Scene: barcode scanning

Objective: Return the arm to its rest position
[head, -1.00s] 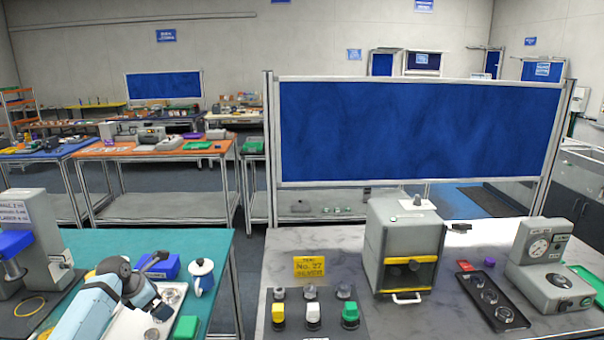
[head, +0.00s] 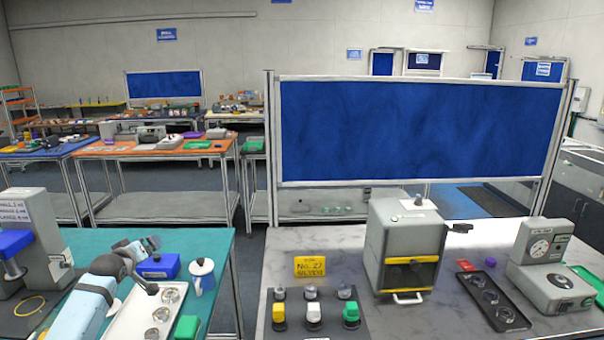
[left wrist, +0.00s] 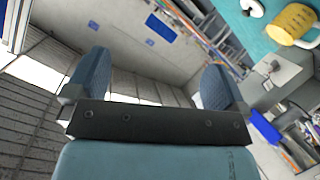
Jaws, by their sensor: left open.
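My left arm (head: 85,310) comes in from the lower left of the head view, over the teal table (head: 215,245). Its bent links reach toward the blue bin (head: 160,266), and its far end shows small behind them. In the left wrist view my left gripper (left wrist: 150,88) is open. Its two blue-grey fingers stand wide apart with nothing between them. Beyond them are grey wall and floor, seen tilted. My right gripper is in neither view.
A tray (head: 128,318) with round metal parts lies under the arm. A grey stand (head: 38,215) is at left. A yellow mug (left wrist: 293,22) shows in the left wrist view.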

